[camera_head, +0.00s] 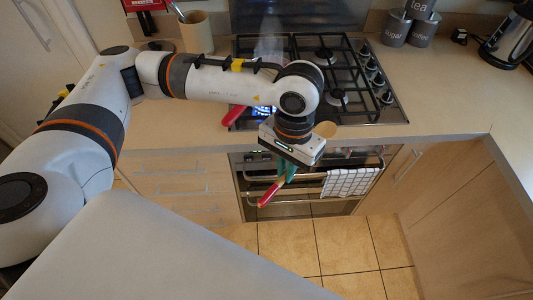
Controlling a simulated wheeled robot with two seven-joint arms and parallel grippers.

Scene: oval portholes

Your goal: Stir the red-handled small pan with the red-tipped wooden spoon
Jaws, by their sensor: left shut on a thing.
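My left gripper (287,171) hangs in front of the counter edge, over the oven front, with its teal fingers shut on the wooden spoon. The spoon's red tip (268,195) sticks out low and left of the fingers. Its pale wooden bowl (326,129) shows up and right, past my wrist, so the spoon is tilted. The red handle of the small pan (234,115) points to the front left at the hob's edge. My arm hides most of the pan, and its contents cannot be seen. My right gripper is not in view.
The black gas hob (355,75) has knobs on its right. A beige utensil pot (197,33) stands at the back left. Grey canisters (396,27) and a kettle (508,36) stand at the back right. A checked towel (350,182) hangs on the oven rail. The right counter is clear.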

